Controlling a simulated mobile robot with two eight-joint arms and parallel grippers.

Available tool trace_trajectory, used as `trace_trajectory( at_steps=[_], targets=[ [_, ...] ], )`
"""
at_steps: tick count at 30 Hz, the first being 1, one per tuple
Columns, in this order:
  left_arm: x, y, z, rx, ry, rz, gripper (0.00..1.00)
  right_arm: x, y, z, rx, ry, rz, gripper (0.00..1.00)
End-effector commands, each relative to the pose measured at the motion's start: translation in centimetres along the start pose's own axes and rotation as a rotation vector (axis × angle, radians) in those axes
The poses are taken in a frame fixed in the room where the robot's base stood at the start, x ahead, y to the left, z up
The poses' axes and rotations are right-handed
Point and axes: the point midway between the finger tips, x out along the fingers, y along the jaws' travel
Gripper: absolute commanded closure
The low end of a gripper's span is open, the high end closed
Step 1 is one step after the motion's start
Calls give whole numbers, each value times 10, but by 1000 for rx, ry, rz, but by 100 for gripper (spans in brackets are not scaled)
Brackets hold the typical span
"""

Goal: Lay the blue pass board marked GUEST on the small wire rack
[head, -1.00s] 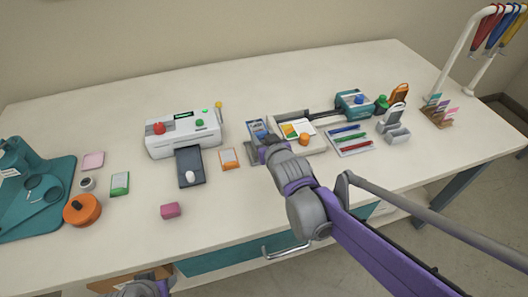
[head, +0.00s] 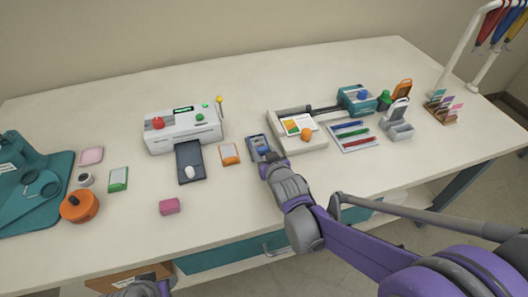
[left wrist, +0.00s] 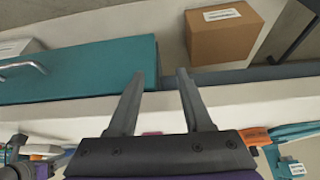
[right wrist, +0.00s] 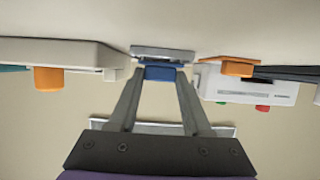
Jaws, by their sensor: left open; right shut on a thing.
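The blue pass board (head: 259,143) is at the tip of my right gripper (head: 268,160), left of the pale tray. Its lettering is too small to read. In the right wrist view, the gripper (right wrist: 159,75) is shut on the board's blue edge (right wrist: 160,73). A flat grey piece (right wrist: 162,52), which looks like the small wire rack, lies right by the board at the table. Most of it is hidden in the head view, and I cannot tell whether the board touches it. My left gripper (left wrist: 160,80) is open and empty, low at the table's front.
The laminator (head: 183,132) with its dark mat (head: 190,171) stands to the left, an orange-framed card (head: 229,154) nearer. The pale tray (head: 315,148) and pen tray (head: 357,142) are on the right. A pink block (head: 169,206) lies in front. The front middle is clear.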

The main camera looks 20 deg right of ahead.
Motion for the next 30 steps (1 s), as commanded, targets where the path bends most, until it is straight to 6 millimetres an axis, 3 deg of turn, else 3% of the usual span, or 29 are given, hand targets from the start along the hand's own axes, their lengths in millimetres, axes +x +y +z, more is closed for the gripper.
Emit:
trace_trajectory(
  at_steps=[1, 6, 17, 23, 30],
  targets=[
    [2, 0, 1, 0, -1, 0, 50, 1, 0, 2, 0, 0, 0, 50],
    [1, 0, 1, 0, 0, 0, 50, 0, 0, 1, 0, 0, 0, 21],
    [-3, 0, -2, 0, 1, 0, 50, -1, 0, -4, 0, 1, 0, 21],
    [-5, 0, -3, 0, 2, 0, 50, -30, 0, -2, 1, 0, 0, 21],
    [-12, 0, -7, 0, 4, 0, 50, -78, 0, -3, -1, 1, 0, 21]
  ],
)
